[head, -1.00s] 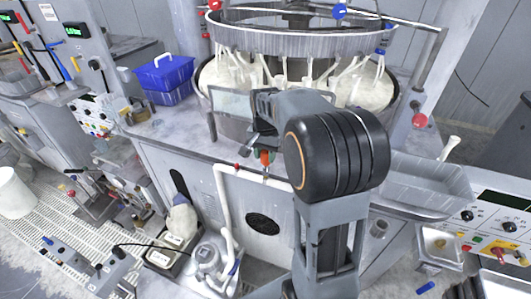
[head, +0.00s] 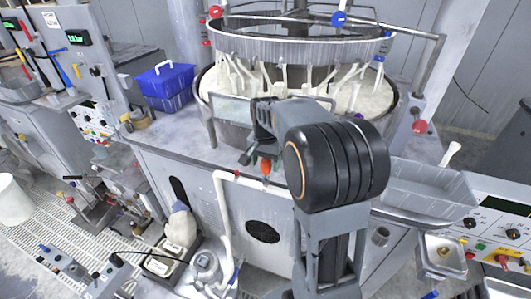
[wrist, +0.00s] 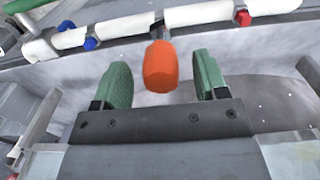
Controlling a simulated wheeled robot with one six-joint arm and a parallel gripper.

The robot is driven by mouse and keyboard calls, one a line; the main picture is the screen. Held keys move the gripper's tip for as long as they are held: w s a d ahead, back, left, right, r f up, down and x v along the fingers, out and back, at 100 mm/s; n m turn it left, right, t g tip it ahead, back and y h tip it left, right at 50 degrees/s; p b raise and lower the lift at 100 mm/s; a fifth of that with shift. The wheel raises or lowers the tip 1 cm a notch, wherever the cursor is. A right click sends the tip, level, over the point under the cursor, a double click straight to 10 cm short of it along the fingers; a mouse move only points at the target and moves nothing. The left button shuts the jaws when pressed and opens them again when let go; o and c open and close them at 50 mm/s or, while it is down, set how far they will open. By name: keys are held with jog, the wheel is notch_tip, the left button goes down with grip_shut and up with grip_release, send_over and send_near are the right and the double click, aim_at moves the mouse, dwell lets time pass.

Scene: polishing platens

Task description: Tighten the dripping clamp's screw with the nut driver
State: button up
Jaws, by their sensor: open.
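An orange handle (wrist: 160,66), which looks like the nut driver's, stands out from the bench's front edge in the wrist view. It also shows in the head view (head: 265,167). My gripper (wrist: 161,78) is open, with one green-padded finger on each side of the handle and a visible gap at both sides. A white hose (wrist: 125,27) runs just beyond it, with a red clamp screw (wrist: 243,18) on the right and a blue one (wrist: 90,44) on the left. I cannot tell which clamp drips. The driver's lower end is hidden.
A round polishing machine (head: 300,45) stands behind my arm. A blue box (head: 165,86) sits on the bench at left, and a grey tray (head: 425,190) lies at right. A white pipe (head: 224,210) runs down the bench front.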

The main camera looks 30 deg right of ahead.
notch_tip(320, 180, up, 14)
jog(key=shift+f, duration=0.2)
dwell(0.4)
notch_tip(320, 180, down, 5)
jog(key=n+p, duration=0.3)
jog(key=n, duration=0.3)
jog(key=shift+s+d+f+n+p, duration=0.1)
jog(key=shift+n+p, duration=0.2)
jog(key=shift+p, duration=0.05)
jog(key=shift+w+f+n, duration=0.25)
jog(key=shift+f+n, duration=0.25)
jog(key=shift+n, duration=0.6)
notch_tip(320, 180, down, 9)
jog(key=b, duration=0.7)
jog(key=shift+r, duration=0.2)
